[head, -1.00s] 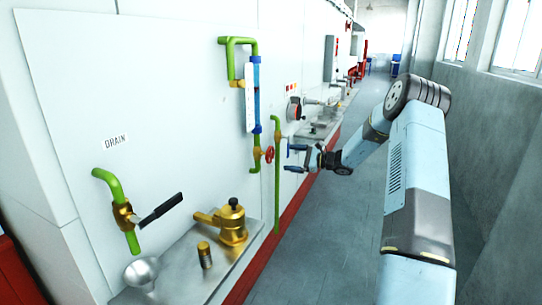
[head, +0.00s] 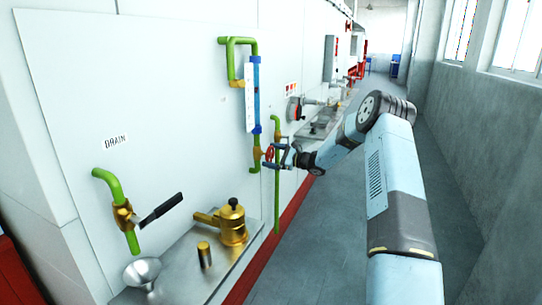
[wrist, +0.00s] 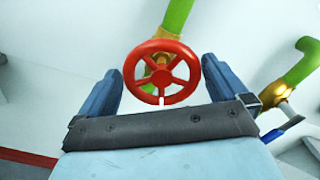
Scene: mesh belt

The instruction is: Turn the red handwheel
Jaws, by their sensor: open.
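The red handwheel (head: 269,154) sits on a brass valve on the green pipe by the wall, below the blue sight tube. In the wrist view the handwheel (wrist: 162,73) shows its rim and spokes face on, between and just beyond my two blue fingers. My gripper (head: 272,157) is open, with one finger on each side of the wheel. In the wrist view there is a gap between each finger of my gripper (wrist: 161,82) and the rim. Whether the fingertips reach past the rim in depth is hard to tell.
A brass valve with a black lever (head: 160,208) is on the left under the DRAIN label (head: 115,141). The floor at right (head: 330,240) is clear.

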